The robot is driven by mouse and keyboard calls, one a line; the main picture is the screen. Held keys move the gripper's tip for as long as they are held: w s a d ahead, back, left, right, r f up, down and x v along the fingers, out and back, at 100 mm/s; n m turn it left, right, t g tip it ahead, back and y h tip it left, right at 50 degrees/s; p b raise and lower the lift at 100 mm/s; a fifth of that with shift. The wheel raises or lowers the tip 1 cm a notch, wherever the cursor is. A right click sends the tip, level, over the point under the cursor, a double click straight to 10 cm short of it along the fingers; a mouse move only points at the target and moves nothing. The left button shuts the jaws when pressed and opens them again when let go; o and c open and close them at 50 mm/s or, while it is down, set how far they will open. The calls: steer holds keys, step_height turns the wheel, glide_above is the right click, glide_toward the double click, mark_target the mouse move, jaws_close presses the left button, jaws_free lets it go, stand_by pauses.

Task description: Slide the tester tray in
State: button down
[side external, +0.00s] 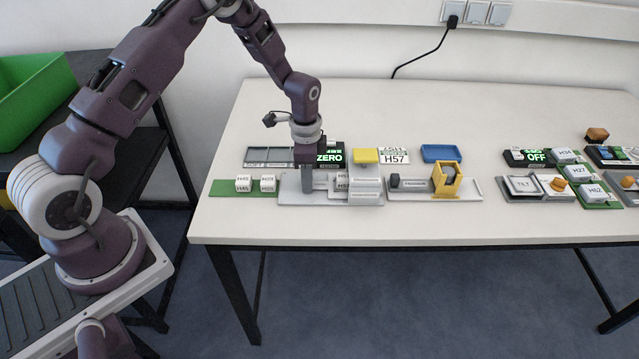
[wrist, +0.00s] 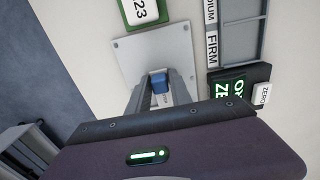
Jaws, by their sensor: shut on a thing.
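The tester is a light grey unit (side external: 366,190) on a pale base plate (side external: 290,196), left of centre on the table in the side view. My gripper (side external: 307,199) points straight down over the left part of the plate. The pale plate (wrist: 135,48) shows flat and bare beyond the fingers. Most of the tray is hidden behind the fingers and palm.
A green strip with white blocks (side external: 222,188) lies left of the plate. The display reading ZERO (side external: 330,155) and a grey rack (side external: 262,156) are behind. A hardness unit (side external: 411,186) with a yellow holder (side external: 447,181) stands to the right. The table's front edge is clear.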

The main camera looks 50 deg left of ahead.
mark_target(325, 185)
steer(key=shift+w+d, duration=1.45)
steer(key=shift+w, duration=0.1)
steer(key=c, duration=1.4)
jaws_free()
steer(key=shift+r, duration=3.5)
